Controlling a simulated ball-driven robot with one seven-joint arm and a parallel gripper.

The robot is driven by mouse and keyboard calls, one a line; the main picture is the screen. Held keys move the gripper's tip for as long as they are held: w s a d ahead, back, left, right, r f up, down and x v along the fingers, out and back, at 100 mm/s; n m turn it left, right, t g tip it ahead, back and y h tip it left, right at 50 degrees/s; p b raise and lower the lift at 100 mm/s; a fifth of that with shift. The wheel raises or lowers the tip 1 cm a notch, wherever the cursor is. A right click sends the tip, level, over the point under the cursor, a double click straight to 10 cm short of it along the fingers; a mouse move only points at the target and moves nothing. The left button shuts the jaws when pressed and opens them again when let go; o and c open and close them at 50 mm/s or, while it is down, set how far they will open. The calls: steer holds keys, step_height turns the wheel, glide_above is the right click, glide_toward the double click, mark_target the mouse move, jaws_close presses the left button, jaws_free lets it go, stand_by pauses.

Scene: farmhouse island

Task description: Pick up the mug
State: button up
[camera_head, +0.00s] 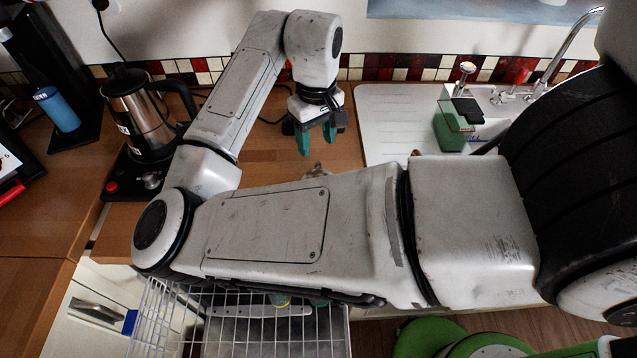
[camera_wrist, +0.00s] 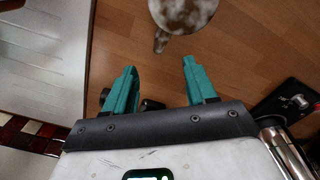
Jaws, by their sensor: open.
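The mug (camera_wrist: 186,14) is speckled white and brown, and it shows at the top edge of the wrist view, partly cut off. Its handle points down in the picture, toward my gripper (camera_wrist: 160,68). My gripper is open and empty, with its two teal fingers apart and the mug beyond their tips, not between them. In the head view my gripper (camera_head: 317,140) hangs over the wooden counter. A small part of the mug (camera_head: 318,170) shows there just above my arm's edge; my arm hides the rest.
A metal kettle (camera_head: 140,112) stands on a black base at the left. A white sink (camera_head: 385,125) with a green container (camera_head: 450,132) is at the right. A white wire basket (camera_head: 165,320) is in front, below my arm. Counter (camera_head: 265,150) around my gripper is clear.

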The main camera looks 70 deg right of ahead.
mark_target(316, 163)
step_height(316, 163, down, 10)
steer(key=shift+f+p, duration=0.25)
steer(key=shift+p, duration=0.65)
steer(key=shift+c, duration=0.2)
jaws_close()
